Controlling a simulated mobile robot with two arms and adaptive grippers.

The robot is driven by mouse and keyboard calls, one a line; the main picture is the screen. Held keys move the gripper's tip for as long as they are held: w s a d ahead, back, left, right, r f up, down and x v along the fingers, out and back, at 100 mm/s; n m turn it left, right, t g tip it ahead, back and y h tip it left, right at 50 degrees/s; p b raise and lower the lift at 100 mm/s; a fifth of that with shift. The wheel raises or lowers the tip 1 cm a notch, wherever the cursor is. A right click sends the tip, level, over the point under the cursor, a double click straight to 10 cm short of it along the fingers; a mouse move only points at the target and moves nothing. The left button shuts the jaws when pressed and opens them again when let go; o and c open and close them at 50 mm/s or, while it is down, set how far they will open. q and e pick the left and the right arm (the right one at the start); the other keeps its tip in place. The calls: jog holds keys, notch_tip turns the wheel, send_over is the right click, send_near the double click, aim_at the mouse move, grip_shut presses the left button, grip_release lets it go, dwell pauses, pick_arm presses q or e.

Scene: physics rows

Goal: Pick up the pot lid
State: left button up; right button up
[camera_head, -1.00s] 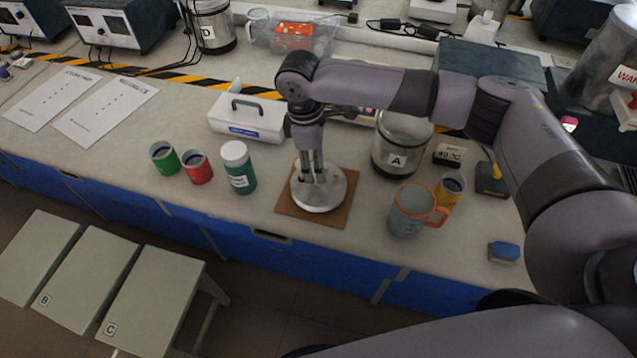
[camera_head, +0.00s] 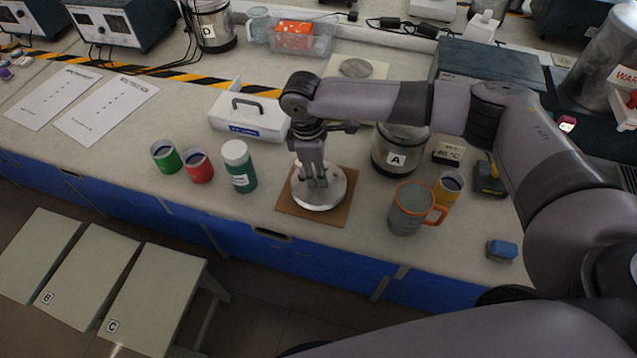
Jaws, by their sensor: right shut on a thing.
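The pot lid (camera_head: 326,198) is a round silver disc lying on a square brown board (camera_head: 291,207) near the front edge of the counter. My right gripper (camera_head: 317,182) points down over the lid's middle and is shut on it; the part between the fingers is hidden. The lid appears to rest flat on the board. My left gripper is not in view.
A glass pot marked A (camera_head: 385,158) and a grey mug with an orange handle (camera_head: 404,212) stand right of the lid. A green jar (camera_head: 239,170), a red cup (camera_head: 199,167) and a green cup (camera_head: 164,158) stand left. A white case (camera_head: 248,123) is behind.

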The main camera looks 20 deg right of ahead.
grip_shut()
dwell(0.4)
